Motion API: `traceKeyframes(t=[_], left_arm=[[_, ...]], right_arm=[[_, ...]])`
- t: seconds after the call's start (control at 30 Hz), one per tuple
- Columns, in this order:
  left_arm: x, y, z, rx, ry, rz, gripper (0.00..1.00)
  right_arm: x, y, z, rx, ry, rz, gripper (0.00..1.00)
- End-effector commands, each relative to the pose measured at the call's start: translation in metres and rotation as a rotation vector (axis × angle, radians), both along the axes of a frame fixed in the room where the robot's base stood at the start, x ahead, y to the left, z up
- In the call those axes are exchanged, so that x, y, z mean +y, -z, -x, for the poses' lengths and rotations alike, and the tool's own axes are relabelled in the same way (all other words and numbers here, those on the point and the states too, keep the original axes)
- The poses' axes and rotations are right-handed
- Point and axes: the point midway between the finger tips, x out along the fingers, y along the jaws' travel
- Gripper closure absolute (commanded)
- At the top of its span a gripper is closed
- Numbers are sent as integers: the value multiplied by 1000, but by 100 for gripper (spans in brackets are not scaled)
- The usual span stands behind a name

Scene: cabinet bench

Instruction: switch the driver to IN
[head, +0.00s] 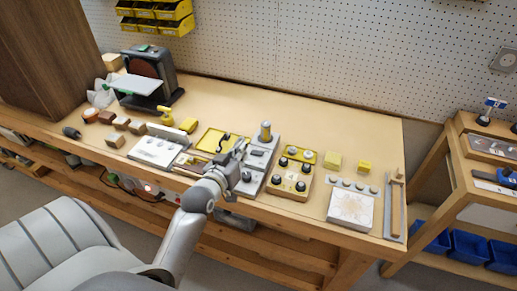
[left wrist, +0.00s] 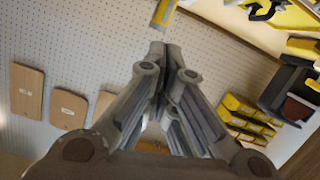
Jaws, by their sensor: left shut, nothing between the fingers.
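My left gripper (head: 240,152) is over the middle of the bench, near a grey block fixture with an upright yellow-topped cylinder (head: 266,131). In the left wrist view its fingers (left wrist: 165,50) meet at the tips with nothing between them. A yellow cylinder end (left wrist: 164,13) shows just beyond the tips there, apart from them in the picture. A small yellow tool (head: 166,115) stands farther left on the bench. I cannot tell for sure which thing is the driver, and no IN marking is legible. My right gripper is not in view.
A wooden block with black knobs (head: 290,182) and a pale plate (head: 352,207) lie right of the gripper. A white panel (head: 155,151) lies left. A disc sander (head: 150,75) stands at the back left. The bench's back strip (head: 330,120) is clear.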

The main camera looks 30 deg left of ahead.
Motion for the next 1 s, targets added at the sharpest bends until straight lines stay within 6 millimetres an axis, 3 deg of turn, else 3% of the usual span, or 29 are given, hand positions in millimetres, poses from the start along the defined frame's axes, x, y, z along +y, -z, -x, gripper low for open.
traceKeyframes(t=[0.57,0.7,1.0], left_arm=[[17,22,-92,3,2,-1,100],[11,47,-89,9,3,-1,100],[8,62,-90,4,2,-2,100]], right_arm=[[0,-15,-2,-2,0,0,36],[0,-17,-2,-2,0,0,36],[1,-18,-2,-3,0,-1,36]])
